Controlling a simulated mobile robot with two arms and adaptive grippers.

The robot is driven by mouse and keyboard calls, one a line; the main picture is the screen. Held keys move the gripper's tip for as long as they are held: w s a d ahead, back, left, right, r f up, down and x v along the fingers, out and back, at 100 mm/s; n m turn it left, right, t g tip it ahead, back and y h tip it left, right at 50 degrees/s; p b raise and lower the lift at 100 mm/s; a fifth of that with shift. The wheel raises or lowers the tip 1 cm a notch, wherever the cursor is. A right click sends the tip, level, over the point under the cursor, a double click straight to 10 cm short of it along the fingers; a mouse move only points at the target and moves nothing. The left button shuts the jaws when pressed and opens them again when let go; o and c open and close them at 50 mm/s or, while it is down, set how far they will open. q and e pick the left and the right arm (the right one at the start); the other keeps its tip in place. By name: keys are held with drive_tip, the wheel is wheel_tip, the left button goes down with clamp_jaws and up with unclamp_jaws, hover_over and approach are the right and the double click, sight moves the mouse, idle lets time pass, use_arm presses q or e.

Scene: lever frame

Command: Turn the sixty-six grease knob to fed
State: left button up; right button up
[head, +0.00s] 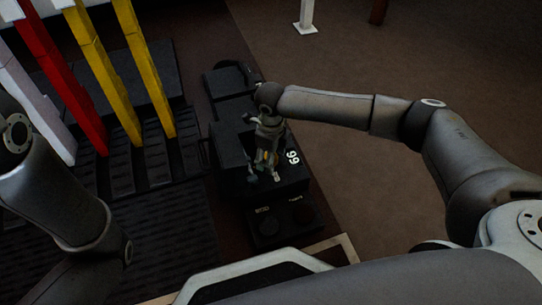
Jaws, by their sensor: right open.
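A black box marked 66 (292,157) stands in the middle of the head view. At its near side is a lower dark panel (284,232) with two round dark knobs: a left one (266,224) and a slightly reddish right one (304,213). Small pale labels sit above them, too small to read, so I cannot tell which is the grease knob or how it is turned. My right gripper (264,174) is open and points down over the 66 box, beyond the knobs and apart from them. My left arm shows at the left edge; its gripper is out of view.
White, red and yellow levers (88,72) rise from a black slotted frame (150,160) on the left. More black boxes (229,82) stand behind the 66 box. A white post (306,16) stands at the back. Brown floor to the right is clear.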

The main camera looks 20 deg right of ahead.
drive_tip(key=c, duration=1)
drive_tip(key=shift+c, duration=0.2)
